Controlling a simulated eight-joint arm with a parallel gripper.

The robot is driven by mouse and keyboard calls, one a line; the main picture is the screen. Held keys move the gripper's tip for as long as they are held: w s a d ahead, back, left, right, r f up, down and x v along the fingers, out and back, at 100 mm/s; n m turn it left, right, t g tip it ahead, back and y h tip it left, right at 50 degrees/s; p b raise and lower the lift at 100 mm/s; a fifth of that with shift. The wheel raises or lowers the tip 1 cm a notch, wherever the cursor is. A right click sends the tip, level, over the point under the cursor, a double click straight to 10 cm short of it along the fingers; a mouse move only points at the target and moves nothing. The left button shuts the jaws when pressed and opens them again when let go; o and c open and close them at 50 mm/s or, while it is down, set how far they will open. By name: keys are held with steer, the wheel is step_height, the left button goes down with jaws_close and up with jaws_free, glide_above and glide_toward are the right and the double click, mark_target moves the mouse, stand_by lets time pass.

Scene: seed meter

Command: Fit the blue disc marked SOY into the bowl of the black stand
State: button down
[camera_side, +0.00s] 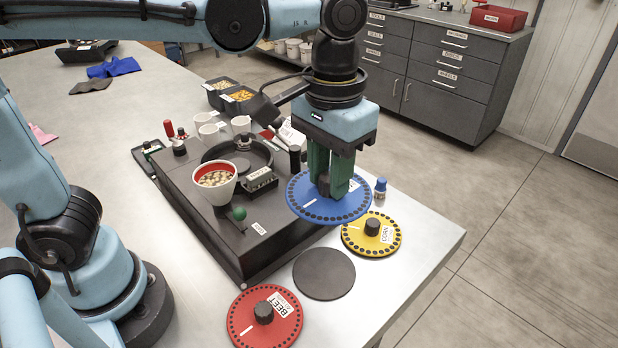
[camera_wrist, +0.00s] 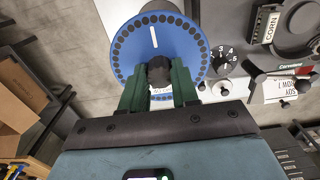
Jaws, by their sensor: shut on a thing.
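The blue disc (camera_side: 300,203) has a ring of dark holes and a white line; no SOY lettering is readable on it. My gripper (camera_side: 326,190) is shut on its dark central knob. In the wrist view the blue disc (camera_wrist: 130,48) hangs between the fingertips (camera_wrist: 160,78), roughly flat. The disc appears raised, over the right edge of the black stand (camera_side: 200,205) and the table beside it. The stand's round dark bowl (camera_side: 262,152) lies left of the disc, partly hidden by the white hopper and a labelled block.
A yellow CORN disc (camera_side: 358,243), a bare dark round pad (camera_side: 324,273) and a red BEET disc (camera_side: 248,328) lie along the table's front. A small blue-capped bottle (camera_side: 380,188) stands right.

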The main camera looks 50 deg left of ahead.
steer(key=r, duration=0.4)
steer(key=shift+w+a, duration=0.1)
steer(key=shift+a, duration=0.2)
steer(key=w+a+n, duration=0.3)
steer(key=a, duration=1.1)
steer(key=n, duration=0.3)
glide_above(237, 165)
steer(key=shift+f, duration=5.55)
steer(key=shift+f, duration=1.25)
steer(key=c, duration=0.5)
jaws_free()
